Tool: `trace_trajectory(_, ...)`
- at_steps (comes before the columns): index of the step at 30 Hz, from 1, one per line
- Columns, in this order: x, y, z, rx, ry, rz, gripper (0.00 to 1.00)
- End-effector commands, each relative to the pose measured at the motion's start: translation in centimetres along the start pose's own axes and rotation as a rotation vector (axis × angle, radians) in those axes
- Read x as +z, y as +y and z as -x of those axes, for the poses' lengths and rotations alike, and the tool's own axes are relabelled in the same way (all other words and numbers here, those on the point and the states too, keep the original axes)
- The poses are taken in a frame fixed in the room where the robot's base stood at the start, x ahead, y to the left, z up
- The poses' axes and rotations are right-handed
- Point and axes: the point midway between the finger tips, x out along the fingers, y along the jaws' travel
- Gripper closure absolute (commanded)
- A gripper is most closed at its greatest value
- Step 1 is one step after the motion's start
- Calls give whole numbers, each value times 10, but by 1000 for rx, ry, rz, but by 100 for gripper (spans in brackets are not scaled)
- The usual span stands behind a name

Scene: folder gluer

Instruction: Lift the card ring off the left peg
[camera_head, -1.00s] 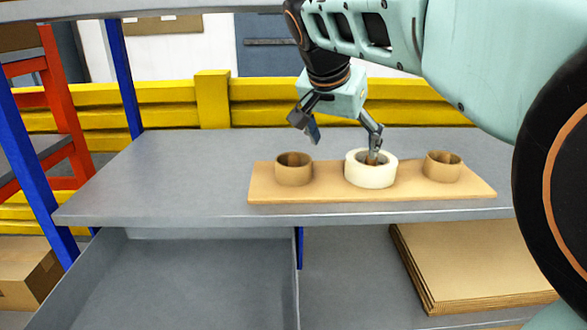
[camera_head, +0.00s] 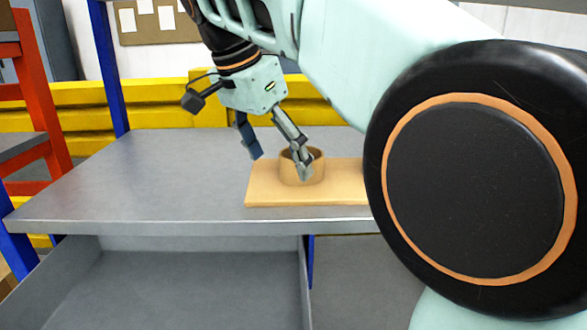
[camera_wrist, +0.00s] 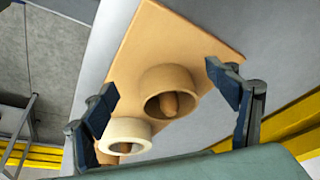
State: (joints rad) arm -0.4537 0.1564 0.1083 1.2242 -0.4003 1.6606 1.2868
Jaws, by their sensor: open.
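The brown card ring (camera_head: 290,172) stands around the left peg at the left end of a tan board (camera_head: 262,192). In the wrist view the ring (camera_wrist: 155,80) surrounds a rounded peg (camera_wrist: 174,104). My gripper (camera_head: 279,166) is open at this ring. In the head view one finger is left of the ring and the other overlaps its front. In the wrist view the fingers (camera_wrist: 160,84) are spread to either side of the ring; I cannot tell whether either touches it. A cream ring (camera_wrist: 122,132) sits beside it in the wrist view.
The board rests on a grey shelf (camera_head: 150,180), clear to the left. A blue post (camera_head: 108,70) and yellow rails (camera_head: 160,102) stand at the left and back. My arm hides the board's right part in the head view.

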Motion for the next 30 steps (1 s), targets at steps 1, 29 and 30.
trace_trajectory(1,-5,0,-3,0,-1,-1,20)
trace_trajectory(29,-53,0,-34,0,0,2,28)
trace_trajectory(30,-53,0,-34,0,0,2,32)
